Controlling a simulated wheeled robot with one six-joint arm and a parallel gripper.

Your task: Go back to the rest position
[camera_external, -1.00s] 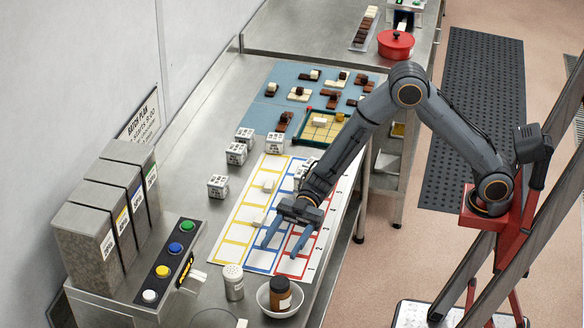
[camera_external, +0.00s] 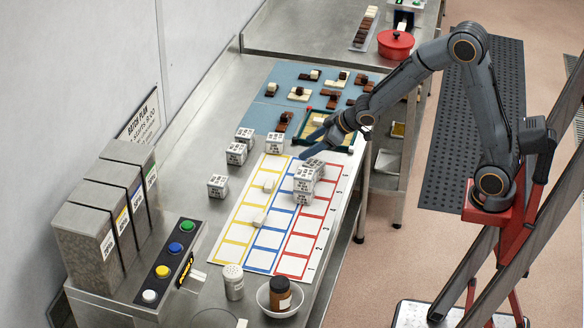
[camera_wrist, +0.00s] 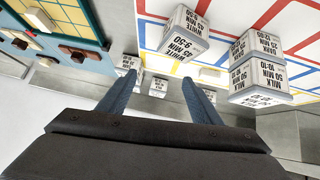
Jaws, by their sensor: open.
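My gripper (camera_external: 318,143) is open and empty, raised above the bench near the green-framed tray (camera_external: 345,147). Its two blue fingers (camera_wrist: 160,88) stand apart in the wrist view with nothing between them. Below it in the external view, labelled white cubes (camera_external: 304,182) stand in a group on the upper part of the grid sheet (camera_external: 257,262), which has yellow, blue and red columns. In the wrist view, a stacked pair of cubes (camera_wrist: 258,75) is at the right, and another cube (camera_wrist: 183,36) is beyond the fingertips.
Several more labelled cubes (camera_external: 218,186) stand left of the sheet. A blue mat (camera_external: 270,112) holds brown and white pieces. A shaker (camera_external: 233,282), a bowl with a jar (camera_external: 280,297) and a button panel (camera_external: 168,262) are near the front. A red pot (camera_external: 396,44) stands at the back.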

